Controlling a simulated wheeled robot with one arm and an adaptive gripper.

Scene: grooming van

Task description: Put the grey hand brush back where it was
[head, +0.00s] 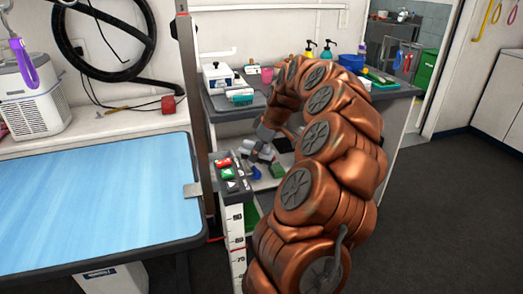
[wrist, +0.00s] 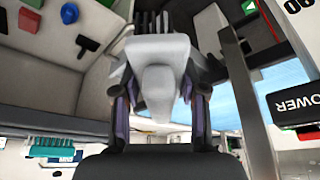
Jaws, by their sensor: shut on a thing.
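The grey hand brush (wrist: 165,75) fills the middle of the wrist view, with its pale handle toward the camera and bristles at the far end. My gripper (wrist: 161,100) is shut on it, one dark finger on each side. In the head view my gripper (head: 262,150) is in front of the open shelf under the grey counter (head: 225,110), just right of the button post. The brush is too small and covered there to make out clearly. I cannot tell which spot it came from.
A post with red and green buttons (head: 226,172) stands close left of my gripper, beside the blue-topped table (head: 90,200). A blue item (head: 255,173) and a green item (head: 277,171) lie on the shelf. Bottles and boxes crowd the counter. Dark floor at right is clear.

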